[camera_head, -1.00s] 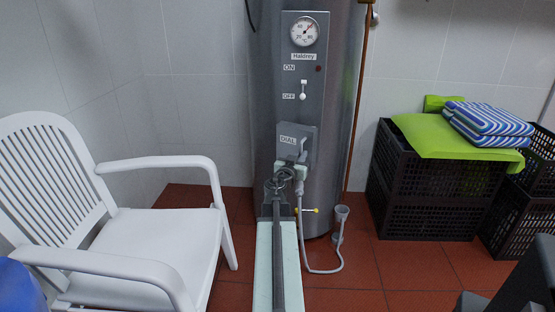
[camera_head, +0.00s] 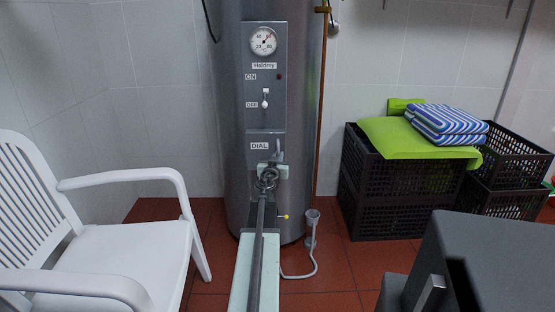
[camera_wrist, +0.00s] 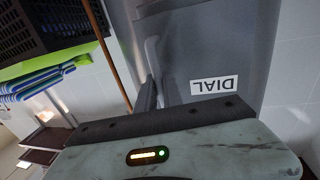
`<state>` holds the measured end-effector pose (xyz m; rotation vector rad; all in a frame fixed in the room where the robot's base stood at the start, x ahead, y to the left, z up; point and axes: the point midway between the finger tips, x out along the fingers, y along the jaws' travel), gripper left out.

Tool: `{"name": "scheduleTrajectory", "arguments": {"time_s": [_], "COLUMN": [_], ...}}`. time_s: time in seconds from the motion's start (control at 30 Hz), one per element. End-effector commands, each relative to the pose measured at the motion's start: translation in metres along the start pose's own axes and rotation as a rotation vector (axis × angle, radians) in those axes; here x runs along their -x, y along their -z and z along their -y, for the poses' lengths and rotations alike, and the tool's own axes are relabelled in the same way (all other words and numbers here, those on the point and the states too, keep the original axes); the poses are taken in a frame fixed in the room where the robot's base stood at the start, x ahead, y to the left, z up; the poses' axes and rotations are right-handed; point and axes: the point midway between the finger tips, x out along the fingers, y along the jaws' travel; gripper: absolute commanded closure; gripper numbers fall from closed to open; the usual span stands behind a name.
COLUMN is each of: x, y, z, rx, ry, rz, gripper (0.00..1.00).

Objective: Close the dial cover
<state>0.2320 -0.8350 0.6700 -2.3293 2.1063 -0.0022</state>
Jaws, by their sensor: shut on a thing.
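The dial cover (camera_head: 259,146) is a grey plate marked DIAL low on the heater's control panel. In the head view it looks flush or nearly flush with the panel; a small gap cannot be ruled out. Its upright grey handle (camera_head: 280,150) is on its right side. My gripper (camera_head: 271,167) is at the cover's lower right and is shut on this handle. In the wrist view the two dark fingers (camera_wrist: 158,93) close around the end of the handle (camera_wrist: 152,55), beside the DIAL label (camera_wrist: 214,85). My wrist hides the cover's lower part.
The round gauge (camera_head: 264,41) and switch (camera_head: 265,98) are above the cover. A white chair (camera_head: 120,245) stands close on the left. A drain cup with hose (camera_head: 312,217) is right of the heater. Black crates (camera_head: 400,190) and a dark grey block (camera_head: 500,250) are on the right.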

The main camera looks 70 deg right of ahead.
Motion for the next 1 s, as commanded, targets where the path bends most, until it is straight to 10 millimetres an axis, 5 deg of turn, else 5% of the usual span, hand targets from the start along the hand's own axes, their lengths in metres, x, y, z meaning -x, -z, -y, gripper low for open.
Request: {"name": "scheduleTrajectory", "arguments": {"time_s": [0.23,0.3,0.67,1.0], "x": [-0.002,-0.003,0.002,0.061], "y": [0.001,0.001,0.000,0.000], "z": [0.001,0.000,-0.004,-0.004], "rx": [0.001,0.001,0.000,0.000], "ry": [0.006,0.005,-0.002,0.000], "rz": [0.000,0.000,0.000,0.000], "gripper": [1.00,0.81,0.81,0.81]}}
